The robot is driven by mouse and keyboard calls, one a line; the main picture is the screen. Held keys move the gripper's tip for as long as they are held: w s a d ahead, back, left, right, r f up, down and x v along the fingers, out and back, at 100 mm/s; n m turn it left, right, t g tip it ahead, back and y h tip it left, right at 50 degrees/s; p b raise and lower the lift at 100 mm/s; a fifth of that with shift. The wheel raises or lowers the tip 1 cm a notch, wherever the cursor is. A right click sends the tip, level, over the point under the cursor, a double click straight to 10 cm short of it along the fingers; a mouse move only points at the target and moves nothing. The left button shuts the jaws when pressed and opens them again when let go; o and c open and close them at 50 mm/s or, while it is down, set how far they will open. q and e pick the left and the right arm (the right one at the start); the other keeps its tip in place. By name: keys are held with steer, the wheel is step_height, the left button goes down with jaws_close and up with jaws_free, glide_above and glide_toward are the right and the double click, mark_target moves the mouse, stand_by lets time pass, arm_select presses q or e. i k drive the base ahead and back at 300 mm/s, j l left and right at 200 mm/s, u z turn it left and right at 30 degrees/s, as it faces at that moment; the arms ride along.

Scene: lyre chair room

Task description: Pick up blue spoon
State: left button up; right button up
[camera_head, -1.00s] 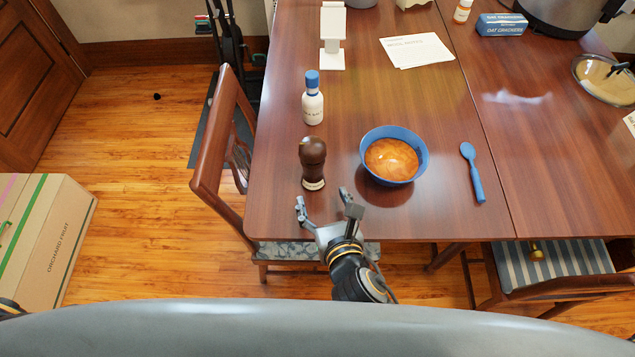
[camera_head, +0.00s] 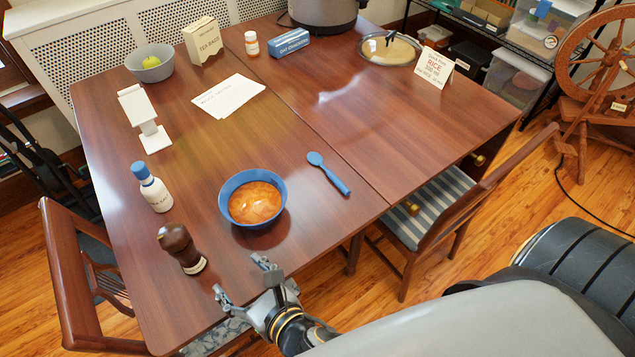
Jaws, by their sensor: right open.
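The blue spoon (camera_head: 328,174) lies flat on the wooden table (camera_head: 400,138), its bowl end toward the back left and its handle toward the front right. It is to the right of a blue bowl (camera_head: 278,215) that holds orange-brown food. My right gripper (camera_head: 240,279) is open and empty at the table's front edge, in front of the blue bowl and to the left of the spoon. The gripper and spoon are well apart. My left gripper is not in view.
A dark pepper mill (camera_head: 180,248) and a white bottle with a blue cap (camera_head: 152,188) stand left of the bowl. A white stand (camera_head: 146,120), papers (camera_head: 228,96) and a glass lid (camera_head: 390,49) are farther back. Chairs (camera_head: 432,205) flank the table. The table right of the spoon is clear.

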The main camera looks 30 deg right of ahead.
mark_target(315, 157)
steer(key=z, duration=0.95)
